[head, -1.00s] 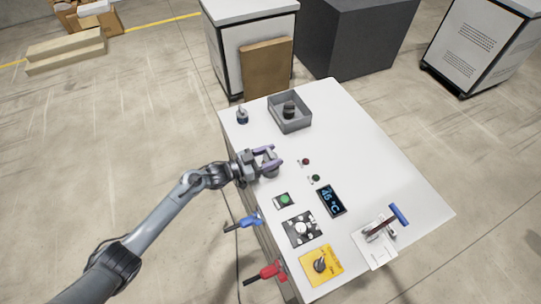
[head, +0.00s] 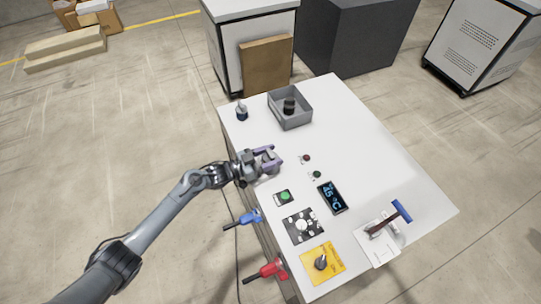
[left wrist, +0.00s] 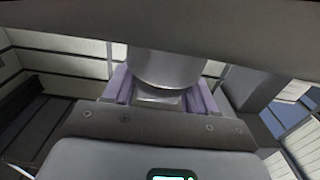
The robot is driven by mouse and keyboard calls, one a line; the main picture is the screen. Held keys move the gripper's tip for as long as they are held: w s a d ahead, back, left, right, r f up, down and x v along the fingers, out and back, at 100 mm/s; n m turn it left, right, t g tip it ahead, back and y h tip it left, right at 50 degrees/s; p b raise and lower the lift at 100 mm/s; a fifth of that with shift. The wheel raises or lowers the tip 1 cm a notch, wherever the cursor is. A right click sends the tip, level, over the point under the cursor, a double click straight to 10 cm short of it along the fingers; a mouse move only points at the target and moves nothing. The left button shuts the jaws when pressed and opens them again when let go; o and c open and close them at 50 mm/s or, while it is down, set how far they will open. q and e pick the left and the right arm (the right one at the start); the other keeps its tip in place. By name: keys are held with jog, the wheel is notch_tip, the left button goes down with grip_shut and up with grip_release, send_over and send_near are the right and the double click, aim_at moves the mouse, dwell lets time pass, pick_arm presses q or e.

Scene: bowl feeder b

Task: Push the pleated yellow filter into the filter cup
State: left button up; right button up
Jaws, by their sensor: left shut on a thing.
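My left gripper (head: 270,159) has purple fingers and is over the left edge of the white table in the head view. It is shut on a grey cylindrical part (left wrist: 167,70), which fills the space between the fingers in the left wrist view. I cannot tell whether this part is the filter cup; its inside is not visible. No yellow pleated filter can be made out in either view. My right gripper is not in view.
A grey open box (head: 290,121) at the table's far end holds a dark cylinder (head: 289,105). A small dark bottle-like thing (head: 242,112) stands left of it. Buttons, a display (head: 332,198), a yellow switch plate (head: 322,263) and a blue-handled lever (head: 401,211) occupy the near side. The right middle is clear.

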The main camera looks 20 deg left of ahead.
pick_arm(q)
jog(key=shift+f+b, duration=0.3)
jog(key=shift+f, duration=0.05)
jog(key=o, duration=1.1)
jog(key=shift+o, duration=0.2)
jog(key=shift+s+a, duration=0.1)
jog(key=v, duration=1)
jog(key=shift+s+a, duration=0.15)
jog(key=shift+s, duration=0.1)
jog(key=shift+r, duration=0.1)
